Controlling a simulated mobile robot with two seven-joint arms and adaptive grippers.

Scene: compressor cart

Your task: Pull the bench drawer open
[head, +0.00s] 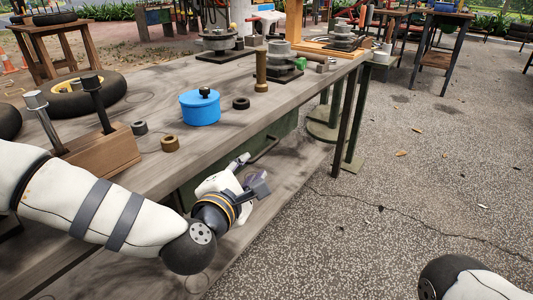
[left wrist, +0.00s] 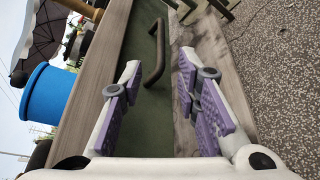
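The green bench drawer (head: 284,127) sits under the wooden bench top and looks shut. Its dark bar handle (head: 266,149) is on the front; the handle (left wrist: 155,52) also shows in the left wrist view, standing off the green front (left wrist: 138,60). My left gripper (head: 252,174) is beside the drawer front, near the handle but apart from it. In the left wrist view its purple-padded fingers (left wrist: 160,85) are spread with nothing between them, and the handle lies beyond the gap. My right gripper is out of view; only part of my right arm shows at the lower right.
The bench top (head: 165,85) carries a blue lidded pot (head: 200,107), a brass cylinder (head: 261,72), dark rings and a wooden block with metal posts (head: 100,150). A lower shelf (head: 290,180) lies under the drawer. Open gravel ground (head: 420,180) is at the right.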

